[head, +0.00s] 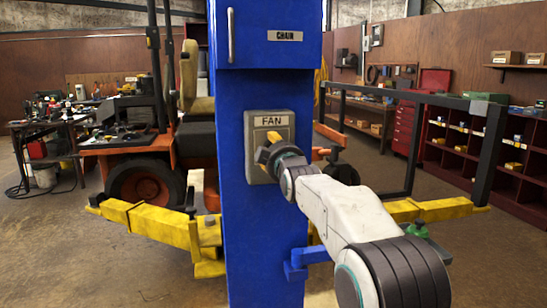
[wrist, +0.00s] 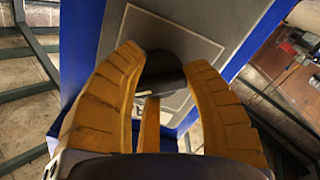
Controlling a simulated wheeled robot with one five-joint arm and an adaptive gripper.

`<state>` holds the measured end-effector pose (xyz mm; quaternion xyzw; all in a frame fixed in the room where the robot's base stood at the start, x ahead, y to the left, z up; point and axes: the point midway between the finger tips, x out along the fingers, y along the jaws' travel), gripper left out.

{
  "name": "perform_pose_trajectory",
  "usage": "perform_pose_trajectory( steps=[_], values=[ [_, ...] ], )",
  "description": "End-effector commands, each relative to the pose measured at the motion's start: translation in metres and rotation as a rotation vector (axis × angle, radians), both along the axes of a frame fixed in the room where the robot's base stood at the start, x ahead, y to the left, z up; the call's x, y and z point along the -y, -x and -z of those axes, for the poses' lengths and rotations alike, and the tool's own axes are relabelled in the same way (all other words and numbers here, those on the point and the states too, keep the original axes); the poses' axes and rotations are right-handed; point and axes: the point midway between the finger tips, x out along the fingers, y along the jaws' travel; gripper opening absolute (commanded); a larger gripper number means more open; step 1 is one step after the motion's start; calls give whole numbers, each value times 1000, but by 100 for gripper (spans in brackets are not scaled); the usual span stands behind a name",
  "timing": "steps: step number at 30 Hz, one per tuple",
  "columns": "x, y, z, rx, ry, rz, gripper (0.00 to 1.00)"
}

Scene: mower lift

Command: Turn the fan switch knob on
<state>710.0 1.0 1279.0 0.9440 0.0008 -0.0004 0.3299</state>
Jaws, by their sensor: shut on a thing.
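The grey fan switch box (head: 252,132), labelled FAN, is mounted on the blue lift post (head: 232,205) in the head view. My gripper (head: 263,152) is at the front of this box, and my wrist hides much of it there. In the wrist view, the yellow fingers of my gripper (wrist: 165,75) are closed around the dark round knob (wrist: 163,68). The knob stands out from the grey plate (wrist: 193,45) of the box. The angle of the knob's marking cannot be made out.
A blue cabinet labelled CHAIN (head: 265,50) sits above the switch box. Yellow lift arms (head: 155,218) reach out on both sides of the post low down. An orange mower (head: 130,160) stands behind at left. A dark metal frame (head: 490,150) stands at right.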

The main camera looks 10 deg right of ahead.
Motion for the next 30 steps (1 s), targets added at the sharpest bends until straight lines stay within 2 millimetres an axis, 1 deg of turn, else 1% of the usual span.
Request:
perform_pose_trajectory(
  steps=[9,15,22,30],
  values=[
    [1,1,-3,10,-294,-1,11],
    [1,1,-3,10,-453,0,11],
    [1,0,-4,11,-589,-1,11],
    [1,0,-4,10,-669,-1,11]
  ],
)
